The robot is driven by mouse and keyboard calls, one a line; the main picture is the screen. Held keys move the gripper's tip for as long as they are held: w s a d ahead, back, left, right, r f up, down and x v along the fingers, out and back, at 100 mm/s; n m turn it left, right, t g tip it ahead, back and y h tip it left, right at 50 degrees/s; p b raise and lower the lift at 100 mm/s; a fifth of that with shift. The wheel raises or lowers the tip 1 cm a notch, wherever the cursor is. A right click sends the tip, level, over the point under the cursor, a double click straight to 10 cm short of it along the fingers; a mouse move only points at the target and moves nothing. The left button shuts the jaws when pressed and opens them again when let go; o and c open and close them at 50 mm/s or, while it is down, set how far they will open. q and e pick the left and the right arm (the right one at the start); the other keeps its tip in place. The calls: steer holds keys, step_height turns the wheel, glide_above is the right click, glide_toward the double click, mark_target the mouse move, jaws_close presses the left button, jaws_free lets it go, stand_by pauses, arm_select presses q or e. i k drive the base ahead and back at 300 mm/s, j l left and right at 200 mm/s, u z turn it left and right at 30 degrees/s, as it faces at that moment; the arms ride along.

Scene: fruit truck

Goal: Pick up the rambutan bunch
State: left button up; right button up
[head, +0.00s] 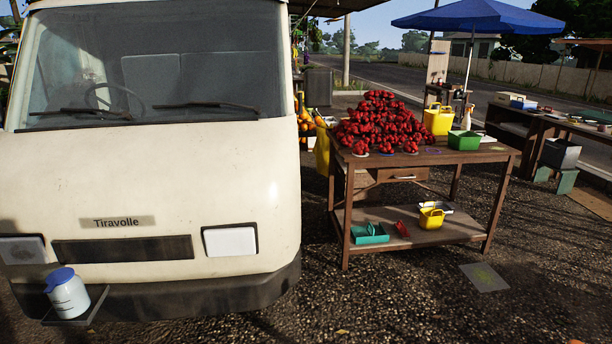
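A large heap of red rambutan bunches (382,120) is piled on the left part of a wooden table (460,156) right of the middle of the head view. A few small bunches (386,147) lie along the front edge of the heap, near the table's front edge. I cannot tell single bunches apart within the pile. Neither of my grippers shows in the head view.
A cream van (150,185) fills the left side, close to the table. A yellow basket (438,120) and a green bin (464,140) stand right of the heap. A blue umbrella (478,16) rises behind. Gravel ground (400,295) in front is mostly clear.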

mark_target(385, 147)
steer(key=i+z, duration=0.25)
steer(key=i, duration=0.25)
steer(key=i+z, duration=0.2)
steer(key=i, duration=0.3)
steer(key=i+j+z, duration=0.1)
steer(key=i+z, duration=0.15)
steer(key=i, duration=0.2)
steer(key=i+j+z, duration=0.2)
steer(key=i, duration=0.3)
steer(key=i+l+u, duration=0.1)
steer(key=i, duration=0.4)
steer(key=i+l+u, duration=0.1)
steer(key=i, duration=0.4)
steer(key=i+l+u, duration=0.15)
steer(key=i+l, duration=0.2)
steer(key=i, duration=0.1)
